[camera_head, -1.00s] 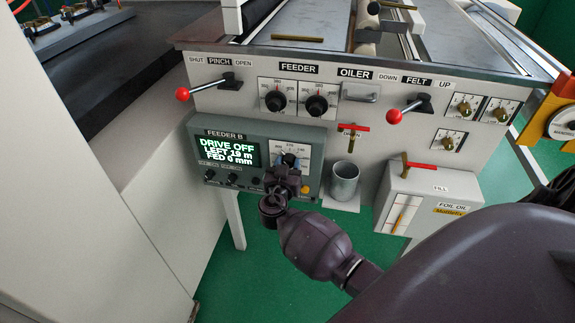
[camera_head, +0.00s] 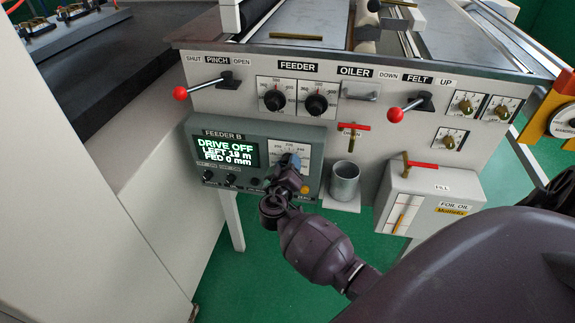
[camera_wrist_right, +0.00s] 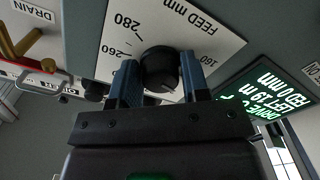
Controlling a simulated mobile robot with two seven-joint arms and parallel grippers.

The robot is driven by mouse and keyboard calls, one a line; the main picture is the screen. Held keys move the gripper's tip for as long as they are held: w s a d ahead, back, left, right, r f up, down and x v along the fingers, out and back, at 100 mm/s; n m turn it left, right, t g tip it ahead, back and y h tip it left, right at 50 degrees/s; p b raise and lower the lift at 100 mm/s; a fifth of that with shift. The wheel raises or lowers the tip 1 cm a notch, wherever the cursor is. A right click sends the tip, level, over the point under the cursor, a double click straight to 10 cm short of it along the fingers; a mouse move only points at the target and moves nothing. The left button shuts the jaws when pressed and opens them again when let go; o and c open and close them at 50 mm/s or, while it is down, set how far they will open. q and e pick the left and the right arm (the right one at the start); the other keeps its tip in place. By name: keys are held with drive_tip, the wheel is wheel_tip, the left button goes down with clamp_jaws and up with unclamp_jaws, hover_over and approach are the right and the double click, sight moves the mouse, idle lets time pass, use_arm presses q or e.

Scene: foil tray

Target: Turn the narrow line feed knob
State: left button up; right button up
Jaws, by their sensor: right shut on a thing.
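The black feed knob (camera_wrist_right: 160,66) sits on a white "FEED mm" dial (camera_wrist_right: 205,42) on the grey FEEDER B panel (camera_head: 312,135). In the right wrist view, the blue fingers of my right gripper (camera_wrist_right: 160,80) are on either side of the knob, shut on it. In the head view my right gripper (camera_head: 290,163) covers the knob and part of the dial (camera_head: 304,153). The exact setting cannot be read. The panel's green display (camera_head: 228,154) shows DRIVE OFF, LEFT 19 m, FED 0 mm. My left gripper is not in view.
Two other black knobs (camera_head: 274,101) under the FEEDER label are above the panel. Red-ball levers (camera_head: 180,93) stick out at left and right (camera_head: 395,114). A metal cup (camera_head: 345,181) stands just right of the panel. A red-handled drain valve (camera_head: 350,128) is above it.

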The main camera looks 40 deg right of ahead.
idle(0.3)
drive_tip(key=o, duration=0.9)
drive_tip(key=v, duration=1)
drive_tip(key=shift+s+a, duration=0.25)
drive_tip(key=shift+s, duration=0.1)
drive_tip(key=shift+n, duration=0.3)
